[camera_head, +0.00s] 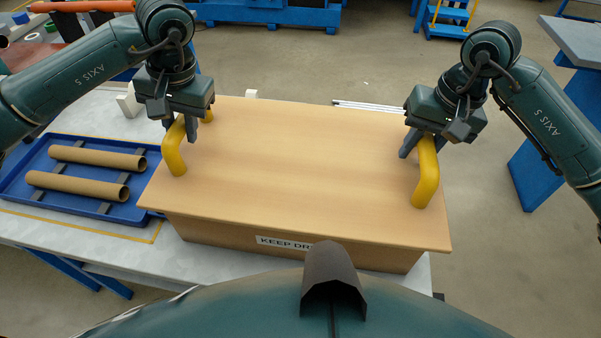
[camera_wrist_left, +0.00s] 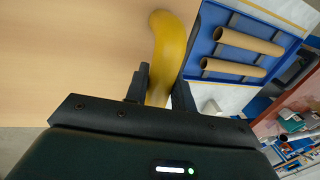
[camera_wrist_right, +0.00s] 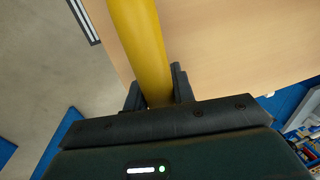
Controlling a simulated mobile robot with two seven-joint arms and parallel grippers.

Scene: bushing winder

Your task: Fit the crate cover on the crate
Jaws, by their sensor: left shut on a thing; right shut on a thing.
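The crate cover (camera_head: 300,160) is a flat light-wood board with a yellow handle at each end. It lies over the wooden crate (camera_head: 215,232), whose front side with a "KEEP DRY" label shows below the cover's front edge. I cannot tell whether the cover is fully seated. My left gripper (camera_head: 190,122) is shut on the left yellow handle (camera_head: 172,152), which also shows in the left wrist view (camera_wrist_left: 168,50). My right gripper (camera_head: 418,145) is shut on the right yellow handle (camera_head: 427,180), also seen in the right wrist view (camera_wrist_right: 140,45). The crate's inside is hidden.
The crate stands on a grey table (camera_head: 110,240). A blue tray (camera_head: 75,206) with two cardboard tubes (camera_head: 80,187) lies left of it. White rods (camera_head: 370,106) show behind the cover. A blue-legged bench (camera_head: 535,170) stands at the right, across open floor.

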